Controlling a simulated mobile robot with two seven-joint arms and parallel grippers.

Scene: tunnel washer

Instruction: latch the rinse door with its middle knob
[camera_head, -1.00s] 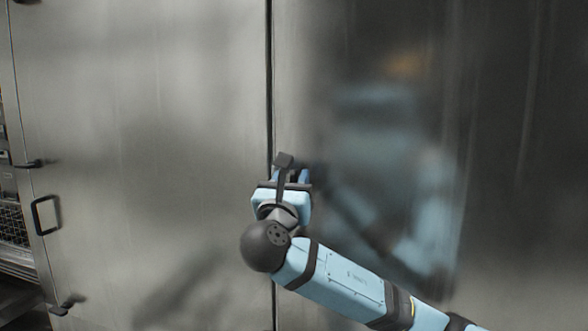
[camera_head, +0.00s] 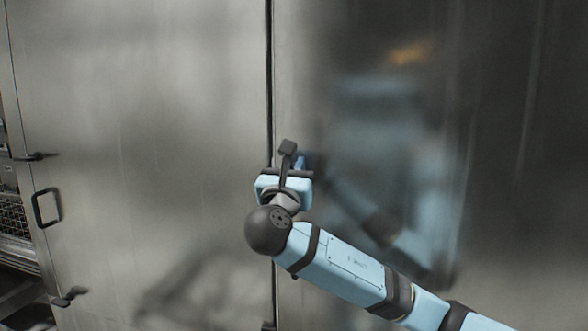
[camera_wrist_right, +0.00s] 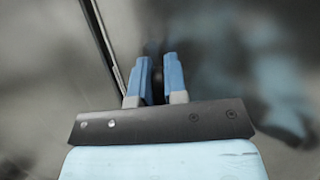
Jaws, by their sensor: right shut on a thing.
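A tall brushed-steel door panel (camera_head: 150,130) fills the left of the head view, with a dark vertical seam on its right. A second steel panel (camera_head: 500,170) lies right of the seam; I cannot tell which is the rinse door. My right gripper (camera_head: 300,165) is at the panel just right of the seam, its fingertips largely hidden by the wrist. In the right wrist view its two blue fingers (camera_wrist_right: 157,77) are closed around a small dark knob (camera_wrist_right: 157,72), mostly hidden between them. The knob's turn cannot be read. My left gripper is not in view.
The left panel's far edge carries a black loop handle (camera_head: 46,208) and two dark latch-like fittings, an upper one (camera_head: 36,157) and a lower one (camera_head: 70,297). A dark fitting (camera_head: 268,326) shows low on the seam. The steel mirrors my arm blurrily.

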